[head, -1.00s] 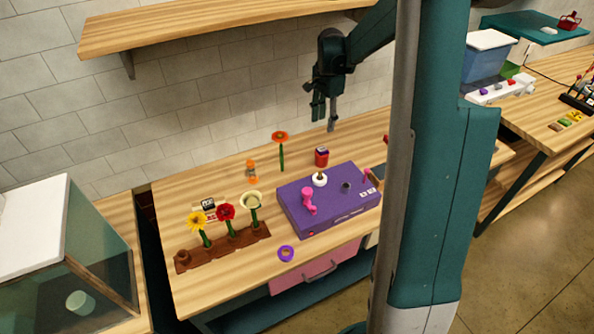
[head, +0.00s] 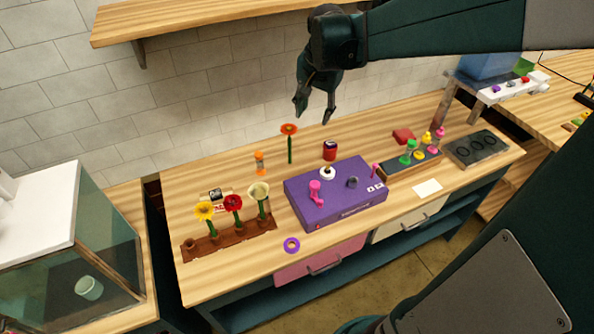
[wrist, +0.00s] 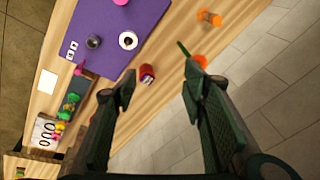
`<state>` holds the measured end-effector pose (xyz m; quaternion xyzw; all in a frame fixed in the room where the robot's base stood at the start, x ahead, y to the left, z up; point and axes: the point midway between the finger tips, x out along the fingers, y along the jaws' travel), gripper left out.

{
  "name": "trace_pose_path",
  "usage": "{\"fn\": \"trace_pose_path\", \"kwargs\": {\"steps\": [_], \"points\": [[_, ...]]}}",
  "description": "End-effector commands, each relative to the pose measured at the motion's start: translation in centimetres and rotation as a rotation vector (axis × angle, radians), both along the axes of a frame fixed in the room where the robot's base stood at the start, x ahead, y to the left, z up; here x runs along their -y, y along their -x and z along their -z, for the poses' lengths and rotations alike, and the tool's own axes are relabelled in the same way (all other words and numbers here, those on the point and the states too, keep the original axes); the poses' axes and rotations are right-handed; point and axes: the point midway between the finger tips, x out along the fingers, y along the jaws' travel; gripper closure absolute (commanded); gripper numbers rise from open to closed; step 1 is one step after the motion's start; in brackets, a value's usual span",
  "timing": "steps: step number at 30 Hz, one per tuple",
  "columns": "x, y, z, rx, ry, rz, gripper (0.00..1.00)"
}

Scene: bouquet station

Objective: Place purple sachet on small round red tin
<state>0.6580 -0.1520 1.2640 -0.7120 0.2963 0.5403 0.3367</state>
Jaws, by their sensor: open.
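My gripper (head: 314,112) is open and empty, high above the back of the wooden table. It also shows in the wrist view (wrist: 159,78), fingers spread. A small red can-like tin (head: 330,150) stands upright behind the purple box; it shows in the wrist view (wrist: 147,73) near the left finger, apart from it. A tiny purple item (head: 496,90) lies on a white tray at the back right, with a red item (head: 525,79) beside it. Both are too small to identify, so I cannot tell whether they are the sachet and the tin.
The purple box (head: 335,205) bears a pink piece and knobs. A brown flower rack (head: 228,240), a purple ring (head: 291,244), an orange flower (head: 289,130) and an orange bottle (head: 260,160) stand around it. A dark tray (head: 395,168) and a ringed plate (head: 477,148) lie right.

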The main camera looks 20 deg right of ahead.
Motion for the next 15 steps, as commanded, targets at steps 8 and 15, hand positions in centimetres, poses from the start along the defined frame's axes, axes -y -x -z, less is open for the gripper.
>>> {"fn": "trace_pose_path", "kwargs": {"steps": [8,15], "points": [[-3.6,4.1,-1.8,0.057,0.047,-0.16,0.58],[-6.4,7.6,-2.7,0.105,0.092,-0.296,0.58]]}}
